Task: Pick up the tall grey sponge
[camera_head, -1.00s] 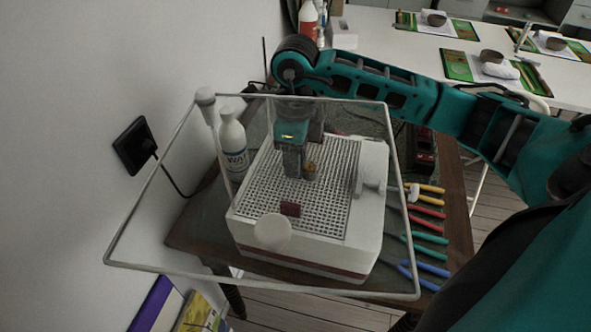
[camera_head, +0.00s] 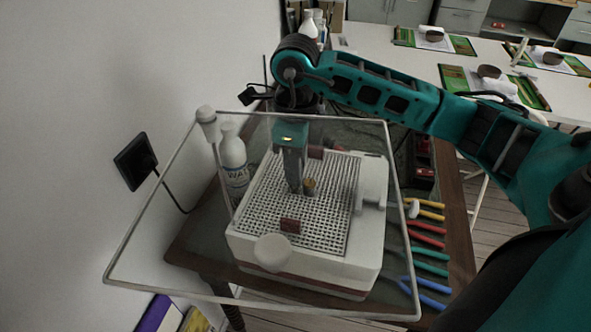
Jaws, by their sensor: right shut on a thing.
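My right gripper (camera_head: 294,188) reaches down from the teal arm over the perforated white top of a boxy unit. It is shut on a slim grey piece, which I take to be the tall grey sponge; fingers and sponge are hard to tell apart at this size. Its lower end is close above or at the perforated top; I cannot tell whether it touches. A small brown cylinder (camera_head: 309,187) stands just right of the fingertips. My left gripper is not in view.
A white bottle (camera_head: 233,160) stands left; coloured pliers (camera_head: 428,254) lie right.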

